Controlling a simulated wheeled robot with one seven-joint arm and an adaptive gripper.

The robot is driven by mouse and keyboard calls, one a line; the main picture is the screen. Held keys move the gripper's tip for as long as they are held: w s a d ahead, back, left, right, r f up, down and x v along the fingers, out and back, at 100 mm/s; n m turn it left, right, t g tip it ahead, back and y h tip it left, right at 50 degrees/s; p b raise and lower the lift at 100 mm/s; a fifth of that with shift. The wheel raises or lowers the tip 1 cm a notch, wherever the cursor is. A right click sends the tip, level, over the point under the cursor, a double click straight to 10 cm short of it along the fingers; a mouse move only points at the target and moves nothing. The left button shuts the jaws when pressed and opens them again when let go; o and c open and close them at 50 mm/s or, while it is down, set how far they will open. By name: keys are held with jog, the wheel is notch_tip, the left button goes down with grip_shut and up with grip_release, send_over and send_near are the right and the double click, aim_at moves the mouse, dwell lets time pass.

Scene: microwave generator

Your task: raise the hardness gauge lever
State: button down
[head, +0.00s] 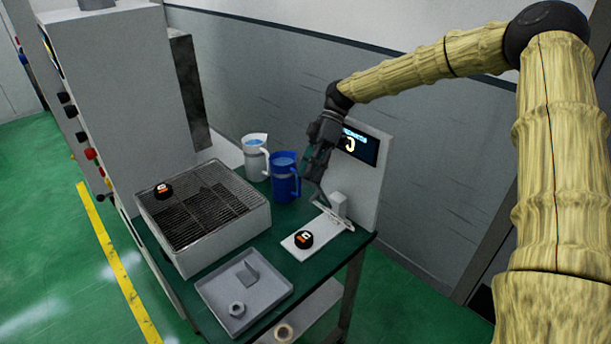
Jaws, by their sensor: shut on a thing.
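The hardness gauge (369,184) stands at the right end of the green table, an upright grey panel with a dark display (357,146) and a white base plate (292,243). Its thin pale lever (335,215) lies low beside a small white block (340,203). A black round piece with an orange and white mark (304,239) sits on the base plate. My gripper (316,194) reaches down in front of the panel and is shut at the lever. The exact contact between the fingertips and lever is too small to make out.
A blue jug (285,178) and a white jug (256,158) stand close left of my gripper. A box with a wire rack (205,210) holds another black piece (163,191). A grey tray (246,311) with metal parts lies at the front. A tall grey cabinet (120,90) rises at left.

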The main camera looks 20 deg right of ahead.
jog(key=shift+s+d+f, duration=0.15)
jog(key=shift+d+f, duration=0.2)
jog(key=c, duration=1.5)
grip_release()
jog(key=o, duration=0.4)
jog(key=shift+d, duration=0.2)
jog(key=shift+c, duration=0.2)
jog(key=shift+r, duration=0.1)
jog(key=shift+a+r, duration=0.15)
jog(key=shift+a, duration=0.15)
jog(key=shift+d+r, duration=0.1)
jog(key=shift+r, duration=0.45)
notch_tip(320, 180, up, 8)
jog(key=shift+r, duration=0.35)
